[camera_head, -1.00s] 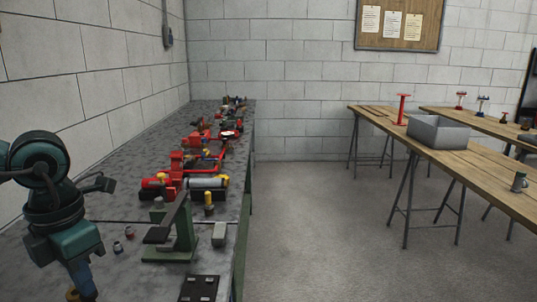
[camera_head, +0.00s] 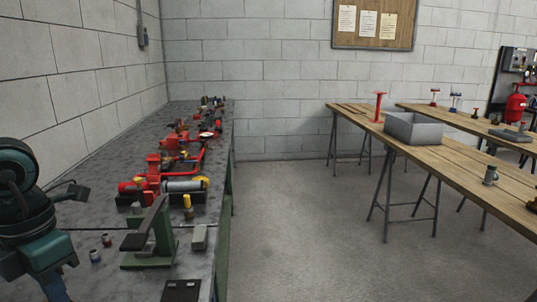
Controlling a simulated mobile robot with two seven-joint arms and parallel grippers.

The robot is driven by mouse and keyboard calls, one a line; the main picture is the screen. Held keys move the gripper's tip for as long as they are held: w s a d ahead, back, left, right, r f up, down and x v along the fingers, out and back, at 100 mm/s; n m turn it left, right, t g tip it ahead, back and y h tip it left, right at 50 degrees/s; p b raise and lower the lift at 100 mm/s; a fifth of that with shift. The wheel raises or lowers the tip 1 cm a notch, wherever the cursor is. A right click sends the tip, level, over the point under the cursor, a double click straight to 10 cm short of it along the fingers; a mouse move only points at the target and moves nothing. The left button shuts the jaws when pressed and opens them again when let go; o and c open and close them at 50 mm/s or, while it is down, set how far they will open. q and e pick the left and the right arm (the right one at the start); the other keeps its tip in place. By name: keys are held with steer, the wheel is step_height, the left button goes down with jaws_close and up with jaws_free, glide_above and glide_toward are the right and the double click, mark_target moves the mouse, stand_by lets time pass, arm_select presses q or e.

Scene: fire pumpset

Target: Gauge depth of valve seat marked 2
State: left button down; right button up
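I cannot make out any valve seat marked 2 or a depth gauge by its markings. Two small round metal parts, one nearer (camera_head: 94,255) and one farther (camera_head: 106,240), stand on the grey bench (camera_head: 110,160) at the lower left; no number is legible on them. My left arm's teal links show at the left edge, but its gripper fingers are not visible. My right arm and gripper are out of view.
A green stand with a dark sloping lever (camera_head: 150,228) is on the bench, with a red and grey pump assembly (camera_head: 165,180) behind it. A small grey-green block (camera_head: 199,238) and a dark plate (camera_head: 181,290) are near the bench edge. Open floor lies right, before wooden tables (camera_head: 450,165) with a grey bin (camera_head: 413,128).

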arm_select(q)
steer(key=shift+w+a+r+p, duration=0.1)
steer(key=shift+r+p, duration=1.5)
steer(key=shift+r, duration=1.65)
